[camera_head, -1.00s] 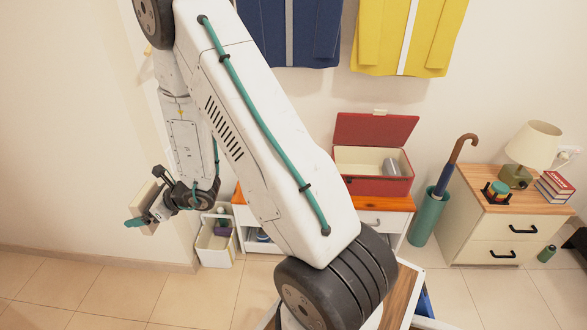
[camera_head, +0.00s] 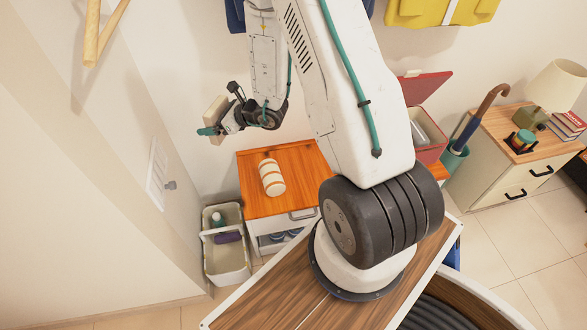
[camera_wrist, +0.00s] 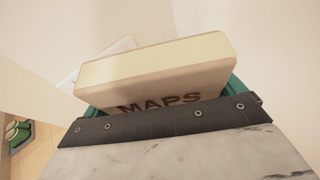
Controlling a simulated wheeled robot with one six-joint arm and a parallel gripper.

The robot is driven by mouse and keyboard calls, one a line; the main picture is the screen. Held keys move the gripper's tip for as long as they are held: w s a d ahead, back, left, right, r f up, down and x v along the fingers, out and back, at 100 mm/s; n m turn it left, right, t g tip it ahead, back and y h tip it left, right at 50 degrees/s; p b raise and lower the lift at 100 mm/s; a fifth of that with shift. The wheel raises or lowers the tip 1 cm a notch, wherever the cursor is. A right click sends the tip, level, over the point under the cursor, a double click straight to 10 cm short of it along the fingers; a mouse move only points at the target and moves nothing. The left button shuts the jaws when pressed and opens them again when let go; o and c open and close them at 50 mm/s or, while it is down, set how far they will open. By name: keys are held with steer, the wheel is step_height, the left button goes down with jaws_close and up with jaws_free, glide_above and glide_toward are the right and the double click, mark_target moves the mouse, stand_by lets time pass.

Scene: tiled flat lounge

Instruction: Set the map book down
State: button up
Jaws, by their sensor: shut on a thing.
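The map book (camera_wrist: 155,75) is a thick cream block with "MAPS" in dark letters on its face. In the wrist view it sits between the teal-edged jaws of my gripper (camera_wrist: 165,112). In the head view my gripper (camera_head: 216,128) is at upper left, shut on the map book (camera_head: 215,112), which is held up in the air. The gripper is left of and above the orange-topped cabinet (camera_head: 246,192), in front of the pale wall. The far side of the book is hidden.
A white caddy (camera_head: 228,262) stands on the floor at left.

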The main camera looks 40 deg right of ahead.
steer(key=s+d+f+m+h, duration=0.1)
steer(key=s+d+f, duration=0.25)
steer(key=d, duration=0.35)
steer(key=s+d+f, duration=0.3)
steer(key=d+f, duration=0.2)
steer(key=d, duration=0.2)
steer(key=s+d+f+m+h, duration=0.1)
steer(key=s+d+f, duration=0.35)
steer(key=s, duration=0.35)
steer(key=s+d+f+t, duration=0.1)
steer(key=s+d+f, duration=0.2)
steer(key=s+f, duration=0.45)
steer(key=s+d+f+m+h, duration=0.1)
steer(key=s+d+f, duration=0.3)
steer(key=s, duration=0.6)
steer(key=w+d, duration=0.1)
steer(key=w, duration=0.4)
steer(key=w+d, duration=0.1)
steer(key=w, duration=0.4)
steer(key=w+d+f, duration=0.1)
steer(key=w, duration=0.4)
steer(key=shift+w+d+f, duration=0.1)
steer(key=shift+w+f, duration=0.05)
steer(key=shift+f, duration=0.75)
steer(key=shift+w+f, duration=0.15)
steer(key=shift+f, duration=0.7)
steer(key=o, duration=0.7)
steer(key=shift+f, duration=0.1)
steer(key=shift+o, duration=0.2)
